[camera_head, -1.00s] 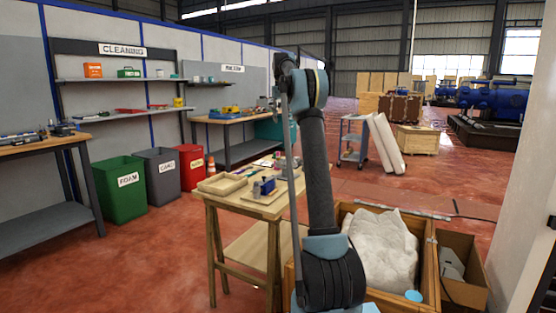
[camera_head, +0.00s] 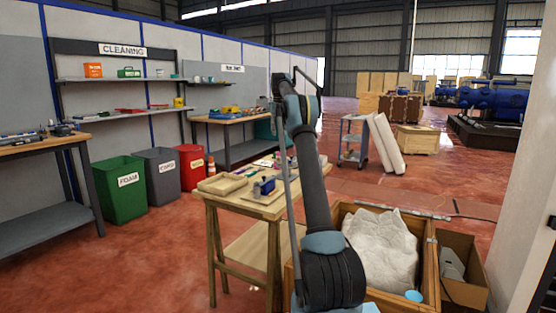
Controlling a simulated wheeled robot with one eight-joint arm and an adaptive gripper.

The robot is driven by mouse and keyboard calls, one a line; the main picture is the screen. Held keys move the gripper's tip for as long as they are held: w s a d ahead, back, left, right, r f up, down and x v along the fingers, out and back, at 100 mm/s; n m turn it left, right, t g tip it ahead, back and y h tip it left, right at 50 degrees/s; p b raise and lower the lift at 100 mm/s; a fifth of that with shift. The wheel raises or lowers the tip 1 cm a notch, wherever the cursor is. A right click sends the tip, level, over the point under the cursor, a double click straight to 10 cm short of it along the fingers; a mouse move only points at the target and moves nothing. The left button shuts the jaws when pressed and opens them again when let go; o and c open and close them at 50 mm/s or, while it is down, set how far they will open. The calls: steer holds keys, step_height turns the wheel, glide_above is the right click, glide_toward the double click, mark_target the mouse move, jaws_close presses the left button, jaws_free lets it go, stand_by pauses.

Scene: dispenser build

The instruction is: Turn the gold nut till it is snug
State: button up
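The gold nut cannot be made out in this view. A small wooden table (camera_head: 240,205) stands left of my arm. On it are a shallow wooden tray (camera_head: 222,184), a small blue device (camera_head: 266,185) on a light board, and several small items too small to tell apart. My arm rises from the lower middle of the picture and bends at the top, above and right of the table. My gripper cannot be made out; the arm hides part of the table's right side.
A wooden crate (camera_head: 435,262) with white packing and an open cardboard box (camera_head: 470,285) stand right of my arm. Green (camera_head: 123,190), grey (camera_head: 162,175) and red (camera_head: 191,166) bins stand left. A blue cart (camera_head: 353,142) is farther back. Red floor between is clear.

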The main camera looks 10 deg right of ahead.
mark_target(279, 159)
step_height(279, 159, down, 15)
steer(key=shift+r, duration=0.2)
stand_by(0.4)
jaws_close()
